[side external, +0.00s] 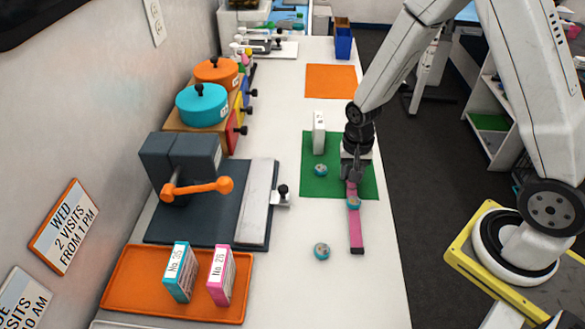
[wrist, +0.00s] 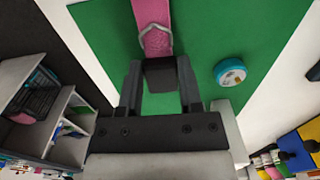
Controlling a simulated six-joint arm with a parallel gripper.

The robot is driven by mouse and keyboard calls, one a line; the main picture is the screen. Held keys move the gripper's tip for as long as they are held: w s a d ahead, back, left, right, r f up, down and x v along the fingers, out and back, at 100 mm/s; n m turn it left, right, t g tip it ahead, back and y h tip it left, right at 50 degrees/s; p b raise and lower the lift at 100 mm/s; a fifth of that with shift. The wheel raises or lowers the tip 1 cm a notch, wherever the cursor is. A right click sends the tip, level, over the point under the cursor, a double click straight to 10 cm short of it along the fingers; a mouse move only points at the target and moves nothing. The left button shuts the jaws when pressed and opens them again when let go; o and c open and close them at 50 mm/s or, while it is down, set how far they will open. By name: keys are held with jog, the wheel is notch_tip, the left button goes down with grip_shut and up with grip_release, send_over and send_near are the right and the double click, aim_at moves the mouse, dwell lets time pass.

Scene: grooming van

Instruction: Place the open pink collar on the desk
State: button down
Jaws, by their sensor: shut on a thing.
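The pink collar (side external: 356,232) is open, a straight strap running from my gripper toward the front of the white desk (side external: 300,285). My gripper (side external: 352,178) is over the right part of the green mat (side external: 308,180), shut on the collar's end. In the wrist view my gripper (wrist: 160,85) has a dark block, apparently the buckle, between its fingers, with the pink strap (wrist: 152,12) and a metal ring beyond it. A round teal disc (side external: 353,202) shows on the strap. I cannot tell whether the strap touches the desk.
A round teal-rimmed disc (side external: 320,170) lies on the mat, another (side external: 322,251) on bare desk. A white upright box (side external: 319,132) stands on the mat. Left are a dark machine with an orange handle (side external: 197,187) and an orange tray (side external: 120,281).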

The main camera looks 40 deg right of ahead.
jog(key=shift+f, duration=0.2)
jog(key=shift+f, duration=0.15)
jog(key=shift+c, duration=1.3)
grip_release()
notch_tip(320, 180, up, 12)
dwell(0.4)
jog(key=s+a+n+t, duration=0.2)
jog(key=s+n, duration=0.5)
jog(key=n, duration=0.2)
jog(key=shift+a+r+t, duration=0.15)
jog(key=shift+r+t, duration=0.15)
